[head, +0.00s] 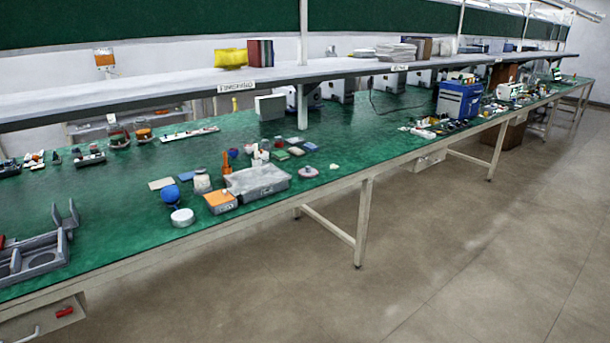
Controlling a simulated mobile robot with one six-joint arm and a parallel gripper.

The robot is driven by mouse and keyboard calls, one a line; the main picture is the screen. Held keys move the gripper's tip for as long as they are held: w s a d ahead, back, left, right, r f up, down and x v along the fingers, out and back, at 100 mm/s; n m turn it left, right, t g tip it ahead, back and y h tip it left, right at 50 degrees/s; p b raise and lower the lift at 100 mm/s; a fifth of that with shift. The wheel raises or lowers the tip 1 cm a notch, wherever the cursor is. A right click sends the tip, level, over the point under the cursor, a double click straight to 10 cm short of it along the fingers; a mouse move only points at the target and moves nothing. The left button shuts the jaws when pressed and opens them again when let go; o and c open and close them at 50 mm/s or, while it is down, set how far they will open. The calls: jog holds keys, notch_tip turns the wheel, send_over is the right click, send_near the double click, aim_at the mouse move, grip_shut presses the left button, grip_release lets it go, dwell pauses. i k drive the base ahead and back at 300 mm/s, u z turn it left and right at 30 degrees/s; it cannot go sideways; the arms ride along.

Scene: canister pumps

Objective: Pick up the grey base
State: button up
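I cannot tell for sure which thing is the grey base. A grey fixture (36,260) with a raised frame and upright plates lies on the green bench top at the lower left, near the front edge. It is cut off by the left side of the head view. A small dark grey part with bits on it (89,159) lies farther back on the left, with a similar one (10,168) beside it. My gripper is not in view.
A clear lidded box (258,183), an orange box (220,202), a white round piece (182,217) and a blue ball (171,195) stand mid-bench. A shelf (160,90) overhangs the back. The green bench (120,235) is clear between fixture and boxes. The floor is open.

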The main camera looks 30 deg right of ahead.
aim_at(308, 173)
jog(key=z, duration=0.1)
jog(key=i, duration=1.15)
jog(key=u, duration=0.3)
